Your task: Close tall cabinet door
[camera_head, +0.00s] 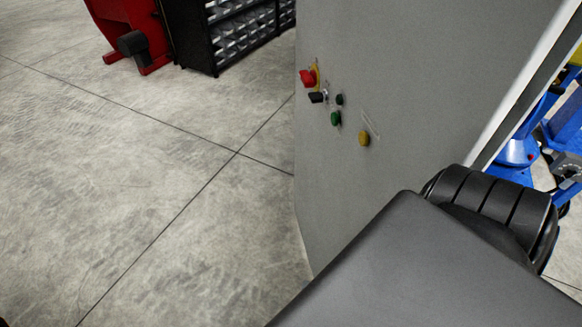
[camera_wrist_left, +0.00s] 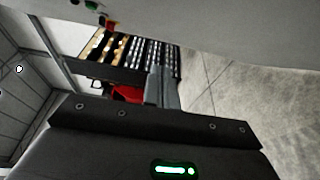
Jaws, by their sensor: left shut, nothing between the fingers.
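The tall cabinet door (camera_head: 420,80) is a large grey panel on the right of the head view. It bears a red knob (camera_head: 307,78), a black switch, green buttons (camera_head: 336,118) and a yellow button (camera_head: 363,138). I cannot tell how far it stands open. My dark arm covers its lower part in the head view, where no fingertips show. In the left wrist view, the grey panel (camera_wrist_left: 230,42) crosses the top, with buttons at the upper left. My left gripper (camera_wrist_left: 160,74) is shut and empty there, its fingers below the panel. I cannot tell whether they touch it. My right gripper is out of view.
A red machine (camera_head: 128,25) and a black rack of bins (camera_head: 225,38) stand at the back of the head view. Blue equipment (camera_head: 518,150) shows at the right, past the panel's pale edge. Bare concrete floor (camera_head: 130,180) lies open at the left.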

